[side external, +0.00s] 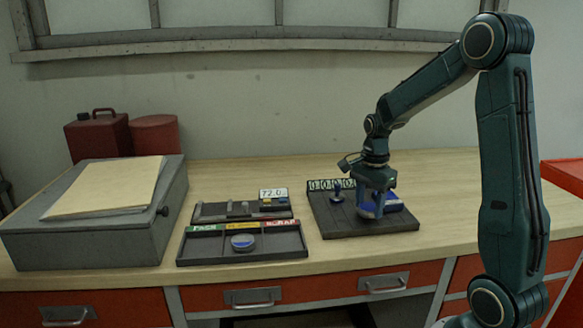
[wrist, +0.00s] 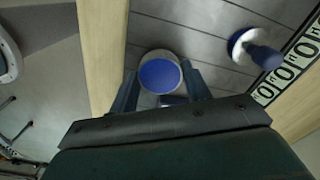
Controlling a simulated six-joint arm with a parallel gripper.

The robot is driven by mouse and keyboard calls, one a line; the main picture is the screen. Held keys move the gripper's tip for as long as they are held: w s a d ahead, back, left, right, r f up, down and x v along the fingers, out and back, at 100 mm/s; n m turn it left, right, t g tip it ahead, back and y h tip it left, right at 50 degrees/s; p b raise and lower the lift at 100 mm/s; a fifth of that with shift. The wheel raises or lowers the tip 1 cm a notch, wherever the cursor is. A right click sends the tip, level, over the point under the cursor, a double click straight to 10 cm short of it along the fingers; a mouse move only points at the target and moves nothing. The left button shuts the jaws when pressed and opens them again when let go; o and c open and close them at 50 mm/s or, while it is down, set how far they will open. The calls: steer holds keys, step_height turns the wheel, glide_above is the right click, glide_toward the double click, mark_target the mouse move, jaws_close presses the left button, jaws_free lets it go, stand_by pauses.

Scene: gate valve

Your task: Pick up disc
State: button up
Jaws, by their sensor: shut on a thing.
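A round disc (wrist: 160,76) with a blue top and a pale rim sits between the fingers of my gripper (wrist: 160,84) in the wrist view. The fingers are shut on it from both sides. In the side external view my gripper (side external: 376,203) points down, low over the dark slatted board (side external: 375,228), with blue showing at its fingers. I cannot tell whether the disc touches the board. Another disc (side external: 243,242), blue on top with a pale rim, lies in the middle compartment of the labelled tray (side external: 243,258).
A blue-knobbed piece (wrist: 256,49) stands on the board near the number strip (wrist: 290,65). A blue block (side external: 392,202) is beside my gripper. A device with a display (side external: 272,193) stands behind the tray. A grey box (side external: 95,220) is at the left. Bare bench lies behind the board.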

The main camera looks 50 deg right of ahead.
mark_target(368, 206)
step_height(368, 206, up, 19)
stand_by(0.5)
steer(key=shift+w, duration=0.1)
stand_by(0.5)
steer(key=w+a+n, duration=0.2)
steer(key=w+a, duration=0.4)
steer(key=w, duration=0.3)
steer(key=w+a+n, duration=0.3)
steer(key=w+a, duration=0.4)
steer(key=w, duration=0.2)
steer(key=w+a+f+n, duration=0.1)
steer(key=w+a+n, duration=0.1)
steer(key=a, duration=0.8)
steer(key=w+a+n, duration=0.2)
steer(key=w+a, duration=0.3)
steer(key=a, duration=0.5)
steer(key=shift+w+f, duration=0.15)
steer(key=shift+f, duration=0.25)
steer(key=shift+f, duration=0.1)
